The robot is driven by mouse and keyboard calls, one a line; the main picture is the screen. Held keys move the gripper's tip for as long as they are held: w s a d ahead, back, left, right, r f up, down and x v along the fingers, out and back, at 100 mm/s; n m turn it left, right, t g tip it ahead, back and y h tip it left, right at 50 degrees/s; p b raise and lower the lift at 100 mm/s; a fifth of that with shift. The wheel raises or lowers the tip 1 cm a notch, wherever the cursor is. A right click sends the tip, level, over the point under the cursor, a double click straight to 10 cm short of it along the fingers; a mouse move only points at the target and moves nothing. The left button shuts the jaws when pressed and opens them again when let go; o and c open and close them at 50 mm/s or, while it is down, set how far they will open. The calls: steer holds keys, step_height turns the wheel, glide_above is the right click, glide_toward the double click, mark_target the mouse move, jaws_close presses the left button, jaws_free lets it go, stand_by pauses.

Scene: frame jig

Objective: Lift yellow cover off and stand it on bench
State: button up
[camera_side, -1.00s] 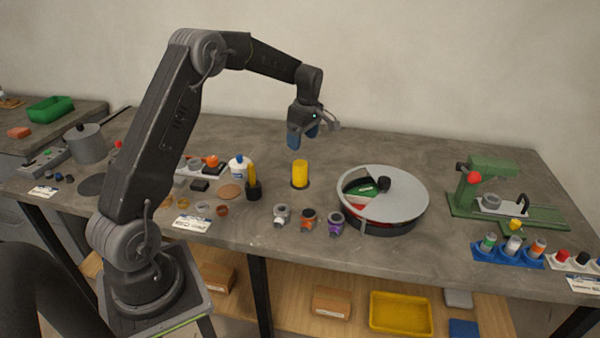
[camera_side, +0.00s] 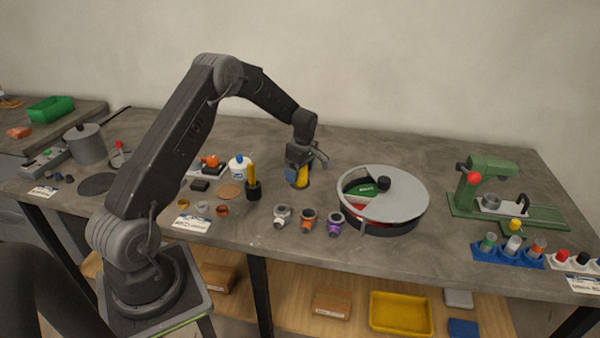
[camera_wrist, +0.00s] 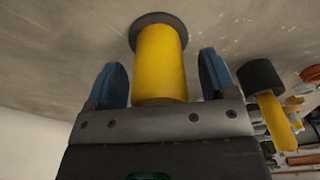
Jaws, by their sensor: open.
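The yellow cover (camera_side: 302,178) is an upright cylinder on the bench, standing on a dark round base (camera_wrist: 158,19) that shows in the wrist view. My gripper (camera_side: 297,180) has come down over it, and its blue fingers hide part of the cover in the side view. In the wrist view the cover (camera_wrist: 160,62) lies between the two blue fingers of my gripper (camera_wrist: 162,80), with a gap on each side. The jaws are open and do not grip it.
A black holder with a yellow upright piece (camera_side: 253,183) stands just left of the cover. Several small fittings (camera_side: 308,218) stand in front. A round grey-lidded drum (camera_side: 410,190) stands to the right. The bench (camera_side: 330,150) behind the cover is clear.

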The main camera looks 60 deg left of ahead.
steer(key=c, duration=1)
steer(key=shift+r, duration=8.8)
steer(key=shift+s+d+f+m+t, duration=0.25)
steer(key=shift+d+f+m, duration=0.75)
steer(key=shift+d+f, duration=1.25)
steer(key=shift+s+d+f+m, duration=0.3)
steer(key=shift+d+f+m, duration=0.8)
steer(key=shift+f, duration=2.25)
steer(key=shift+s+d+f+m+t, duration=0.25)
steer(key=shift+d+f+m, duration=0.65)
steer(key=shift+d+f, duration=1.4)
